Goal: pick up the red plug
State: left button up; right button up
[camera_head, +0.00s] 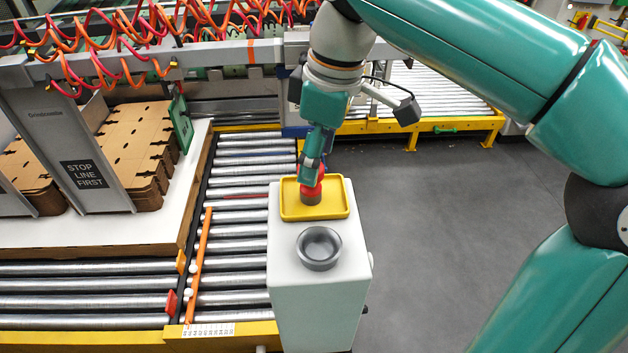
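The red plug (313,190) has a red upper part and a dark grey lower part. It stands upright at the yellow tray (340,210), which lies on top of a white pedestal (318,293). My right gripper (311,180) comes down from above, with its fingers at the plug's red top and overlapping it. Red shows beside and below the fingers. I cannot tell whether the fingers are closed on the plug or only around it. The plug's base seems to be at the tray floor. My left gripper is not in view.
A grey round cup (319,262) stands on the pedestal in front of the tray. A roller conveyor (240,230) runs close along the pedestal's left side. Cardboard stacks (135,150) stand at the left. The grey floor (450,190) to the right is free.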

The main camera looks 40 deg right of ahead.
jog(key=shift+w+a+f, duration=0.1)
jog(key=shift+a+f, duration=0.05)
jog(key=shift+f, duration=0.75)
jog(key=shift+w+a+f, duration=0.1)
jog(key=shift+a+f, duration=0.1)
jog(key=shift+f, duration=0.75)
jog(key=shift+w+a+f, duration=0.1)
jog(key=shift+a+f, duration=0.05)
jog(key=shift+f, duration=0.75)
jog(key=c, duration=1.2)
jog(key=shift+r, duration=0.2)
